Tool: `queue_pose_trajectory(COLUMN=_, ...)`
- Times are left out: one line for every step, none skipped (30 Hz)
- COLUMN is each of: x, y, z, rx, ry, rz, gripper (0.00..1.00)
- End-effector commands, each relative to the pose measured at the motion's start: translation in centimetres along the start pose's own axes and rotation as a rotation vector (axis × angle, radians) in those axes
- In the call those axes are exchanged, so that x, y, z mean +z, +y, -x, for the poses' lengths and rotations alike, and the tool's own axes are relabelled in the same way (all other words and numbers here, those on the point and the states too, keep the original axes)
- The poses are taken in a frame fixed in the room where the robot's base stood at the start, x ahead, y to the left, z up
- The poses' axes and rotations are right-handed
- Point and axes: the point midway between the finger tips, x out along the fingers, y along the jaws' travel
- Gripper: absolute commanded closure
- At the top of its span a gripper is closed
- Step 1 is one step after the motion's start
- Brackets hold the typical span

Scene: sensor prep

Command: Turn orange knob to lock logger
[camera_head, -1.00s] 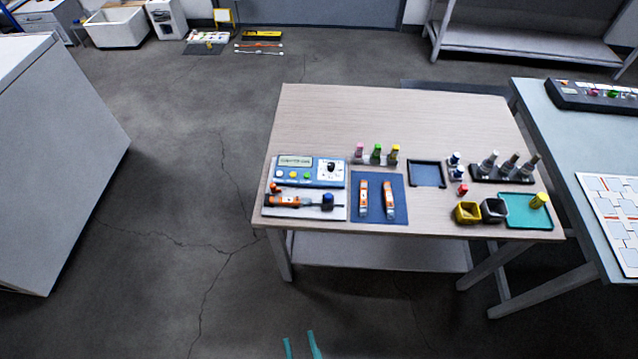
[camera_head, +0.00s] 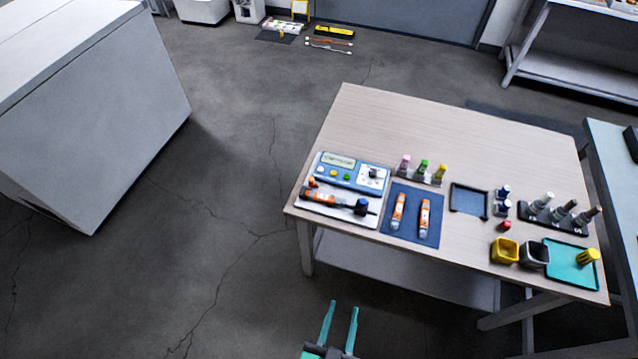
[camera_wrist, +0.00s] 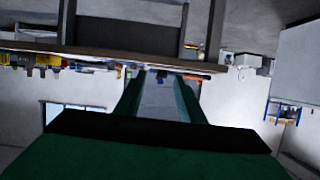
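The logger (camera_head: 321,199), a dark and orange device, lies on a white plate (camera_head: 343,216) at the left front of the wooden table. A small orange knob (camera_head: 311,182) shows at the plate's left end. A blue knob (camera_head: 362,206) stands near its right end. My gripper (camera_head: 343,308) is in front of and below the table edge, apart from the logger, with its teal fingers spread and nothing between them. In the wrist view, my gripper (camera_wrist: 158,88) is also open. The table edge and small orange and blue parts appear beyond it, too small to identify surely.
A blue panel box (camera_head: 347,172) with buttons and a dial stands behind the plate. A blue mat (camera_head: 411,214) with two orange devices lies to its right. Bottles, bins and a teal tray (camera_head: 569,263) stand farther right. Floor at the left is clear up to a grey cabinet (camera_head: 95,110).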

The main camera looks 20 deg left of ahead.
Motion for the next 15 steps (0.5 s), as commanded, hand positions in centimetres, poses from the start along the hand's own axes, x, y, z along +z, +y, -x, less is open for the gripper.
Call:
queue_pose_trajectory(x=0.0, y=-0.3, z=-2.0, rx=-0.013, ry=-0.007, rz=-0.003, gripper=0.65)
queue_pose_trajectory(x=0.1, y=-0.5, z=-3.1, rx=-0.024, ry=-0.018, rz=-0.003, gripper=0.65)
queue_pose_trajectory(x=0.2, y=-0.8, z=-4.5, rx=-0.040, ry=-0.029, rz=-0.003, gripper=0.65)
queue_pose_trajectory(x=0.2, y=-1.1, z=-5.5, rx=-0.053, ry=-0.038, rz=-0.003, gripper=0.65)
queue_pose_trajectory(x=0.2, y=-1.4, z=-6.6, rx=-0.068, ry=-0.047, rz=-0.001, gripper=0.65)
queue_pose_trajectory(x=0.1, y=-1.8, z=-7.9, rx=-0.089, ry=-0.058, rz=0.002, gripper=0.65)
queue_pose_trajectory(x=0.0, y=-2.1, z=-8.9, rx=-0.107, ry=-0.066, rz=0.005, gripper=0.65)
queue_pose_trajectory(x=-0.2, y=-2.5, z=-9.9, rx=-0.125, ry=-0.072, rz=0.008, gripper=0.65)
queue_pose_trajectory(x=-0.6, y=-2.9, z=-11.2, rx=-0.150, ry=-0.078, rz=0.013, gripper=0.65)
queue_pose_trajectory(x=-0.9, y=-3.3, z=-12.2, rx=-0.170, ry=-0.084, rz=0.019, gripper=0.65)
queue_pose_trajectory(x=-1.2, y=-3.6, z=-13.1, rx=-0.191, ry=-0.087, rz=0.025, gripper=0.65)
queue_pose_trajectory(x=-1.8, y=-4.2, z=-14.3, rx=-0.221, ry=-0.092, rz=0.034, gripper=0.65)
queue_pose_trajectory(x=-2.2, y=-4.6, z=-15.2, rx=-0.245, ry=-0.095, rz=0.041, gripper=0.65)
queue_pose_trajectory(x=-2.8, y=-5.0, z=-16.1, rx=-0.268, ry=-0.097, rz=0.051, gripper=0.65)
queue_pose_trajectory(x=-3.5, y=-5.5, z=-17.1, rx=-0.301, ry=-0.097, rz=0.064, gripper=0.65)
